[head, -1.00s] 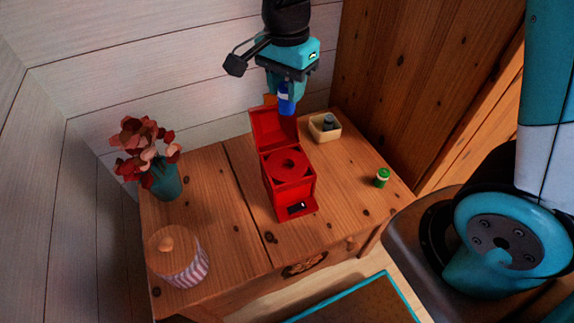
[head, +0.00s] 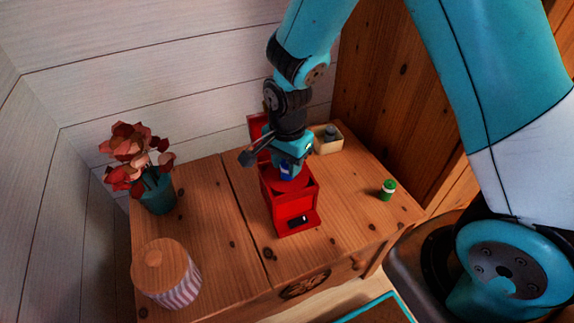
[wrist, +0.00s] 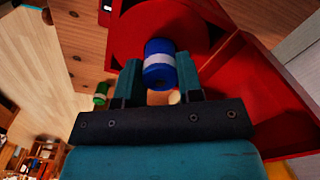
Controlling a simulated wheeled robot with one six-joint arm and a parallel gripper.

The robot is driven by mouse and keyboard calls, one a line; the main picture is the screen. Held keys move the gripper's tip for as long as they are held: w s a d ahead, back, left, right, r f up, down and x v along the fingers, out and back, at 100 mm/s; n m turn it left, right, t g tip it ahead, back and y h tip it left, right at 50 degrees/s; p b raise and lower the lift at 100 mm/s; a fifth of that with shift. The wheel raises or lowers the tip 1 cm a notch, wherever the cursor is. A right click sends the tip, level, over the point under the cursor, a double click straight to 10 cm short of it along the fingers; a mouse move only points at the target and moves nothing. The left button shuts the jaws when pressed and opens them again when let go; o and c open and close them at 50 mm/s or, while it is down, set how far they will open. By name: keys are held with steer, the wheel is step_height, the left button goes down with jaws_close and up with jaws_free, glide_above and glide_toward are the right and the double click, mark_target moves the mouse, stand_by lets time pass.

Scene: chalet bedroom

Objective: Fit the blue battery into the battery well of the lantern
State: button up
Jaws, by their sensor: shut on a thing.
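The red lantern (head: 296,216) stands on the wooden cabinet with its lid (head: 257,132) swung open at the back. My gripper (head: 287,168) is just above the lantern's open top, pointing down. It is shut on the blue battery (wrist: 159,73), which has a white band and sits between the two fingers in the wrist view. The battery (head: 286,172) shows only in part in the head view. In the wrist view it lies in front of the lantern's round red inside (wrist: 140,35). The well's hole is hidden, and I cannot tell whether the battery's end has entered it.
A green battery-like cylinder (head: 388,190) stands to the right. A small pale box (head: 333,147) with a grey item is behind the lantern. A teal vase of red flowers (head: 159,196) and a striped, wooden-lidded jar (head: 178,289) stand left. The cabinet top (head: 225,225) between is clear.

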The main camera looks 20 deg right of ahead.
steer(key=shift+f, duration=0.2)
steer(key=o, duration=0.9)
step_height(320, 180, up, 12)
steer(key=p, duration=0.4)
steer(key=s+a+r+n+y, duration=0.1)
steer(key=s+r+n, duration=0.3)
steer(key=s+n, duration=0.2)
steer(key=s+a+r+n+y, duration=0.1)
steer(key=s+a+r+n, duration=0.1)
steer(key=s+r+n, duration=0.3)
steer(key=s+a+r+n+y, duration=0.1)
steer(key=s+r+n+y, duration=0.1)
steer(key=s+r+n, duration=0.2)
steer(key=shift+s+a+r+n, duration=0.15)
steer(key=shift+s+r+n, duration=0.05)
steer(key=shift+s+n, duration=0.8)
steer(key=shift+s+a+r+n, duration=0.15)
steer(key=shift+s+n, duration=0.6)
steer(key=shift+n, duration=0.35)
